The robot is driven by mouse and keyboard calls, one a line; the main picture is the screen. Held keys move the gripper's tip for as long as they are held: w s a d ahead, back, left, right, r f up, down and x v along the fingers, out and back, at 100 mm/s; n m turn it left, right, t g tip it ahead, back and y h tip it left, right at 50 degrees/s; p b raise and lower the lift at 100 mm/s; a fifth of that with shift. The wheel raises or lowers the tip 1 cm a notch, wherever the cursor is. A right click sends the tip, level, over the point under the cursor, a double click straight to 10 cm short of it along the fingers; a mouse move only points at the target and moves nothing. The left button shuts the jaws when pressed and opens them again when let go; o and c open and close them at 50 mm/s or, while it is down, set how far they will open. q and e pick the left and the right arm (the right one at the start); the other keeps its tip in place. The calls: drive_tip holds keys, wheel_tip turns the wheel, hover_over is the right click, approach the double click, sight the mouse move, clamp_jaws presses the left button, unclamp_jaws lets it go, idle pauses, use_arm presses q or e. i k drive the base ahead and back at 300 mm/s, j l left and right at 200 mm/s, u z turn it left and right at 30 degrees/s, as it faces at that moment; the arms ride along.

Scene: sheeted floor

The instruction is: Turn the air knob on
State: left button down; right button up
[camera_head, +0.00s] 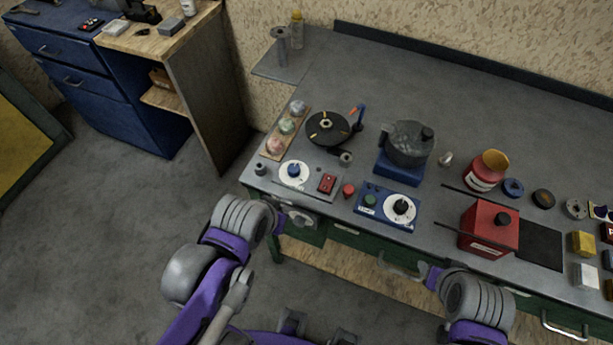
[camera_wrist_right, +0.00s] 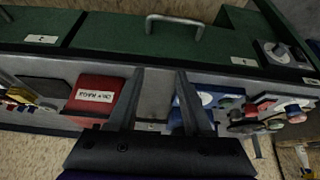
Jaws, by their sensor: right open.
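No label that I can read marks the air knob. A grey knob on a plate (camera_wrist_right: 279,52) sits on the bench front at the right of the right wrist view. A similar round fitting (camera_head: 299,217) shows on the bench front in the head view, beside my left wrist. On the bench top are a white dial with a blue knob (camera_head: 294,172) and a blue panel with a white dial and black knob (camera_head: 401,208). My right gripper (camera_wrist_right: 159,72) is open and empty before the bench. My left gripper (camera_head: 276,222) is mostly hidden by its wrist.
A red box (camera_head: 488,230) labelled for oily rags stands near the front edge. A dark pot (camera_head: 409,143), a black disc (camera_head: 327,127) and a red jar (camera_head: 486,171) stand behind. Drawer handles (camera_wrist_right: 175,22) project from the green front. The bench's back is clear.

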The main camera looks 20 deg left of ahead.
sight(294, 170)
drive_tip(key=j+z, duration=0.15)
drive_tip(key=j, duration=1.55)
